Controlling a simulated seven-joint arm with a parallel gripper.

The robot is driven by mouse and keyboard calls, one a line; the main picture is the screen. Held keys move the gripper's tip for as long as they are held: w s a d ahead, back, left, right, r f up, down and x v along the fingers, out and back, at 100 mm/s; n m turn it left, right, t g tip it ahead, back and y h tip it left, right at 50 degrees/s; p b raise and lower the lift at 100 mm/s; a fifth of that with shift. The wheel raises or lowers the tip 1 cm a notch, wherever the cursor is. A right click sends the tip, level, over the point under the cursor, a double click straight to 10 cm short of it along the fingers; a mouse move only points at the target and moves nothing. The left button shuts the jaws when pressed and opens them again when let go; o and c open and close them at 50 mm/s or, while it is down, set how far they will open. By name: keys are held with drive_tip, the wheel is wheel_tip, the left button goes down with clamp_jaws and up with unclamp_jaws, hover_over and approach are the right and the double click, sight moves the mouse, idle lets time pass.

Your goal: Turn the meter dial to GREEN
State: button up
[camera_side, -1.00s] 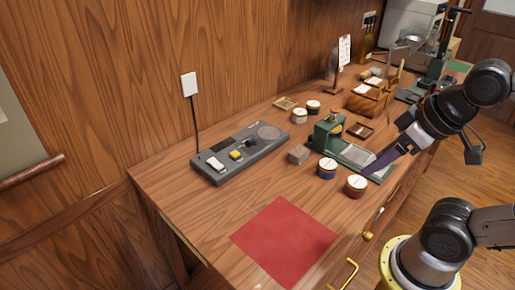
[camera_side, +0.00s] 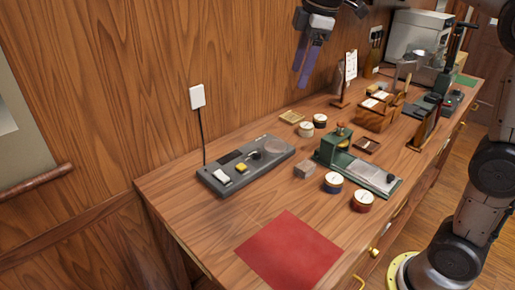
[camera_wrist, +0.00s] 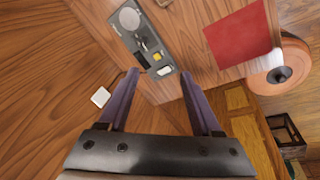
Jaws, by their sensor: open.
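The meter is a dark grey flat box (camera_side: 232,178) on the left part of the bench. It has a round pale disc (camera_side: 279,145), a small black knob (camera_side: 256,155), a yellow button (camera_side: 241,168) and a white switch (camera_side: 221,177). The box also shows in the wrist view (camera_wrist: 150,35). No green mark on the dial can be made out at this size. My gripper (camera_side: 302,78) is high above the bench near the back wall, with purple fingers apart and nothing between them. In the wrist view, my gripper (camera_wrist: 160,74) is well above the meter, not touching it.
A red mat (camera_side: 290,248) lies at the front.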

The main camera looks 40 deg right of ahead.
drive_tip(key=w+f+n+g, duration=0.1)
drive_tip(key=w+f, duration=0.5)
drive_tip(key=w, duration=0.4)
drive_tip(key=g, duration=0.2)
approach(257, 152)
wheel_tip(257, 152, down, 9)
drive_tip(key=shift+d+r, duration=0.1)
drive_tip(key=shift+r, duration=0.1)
clamp_jaws()
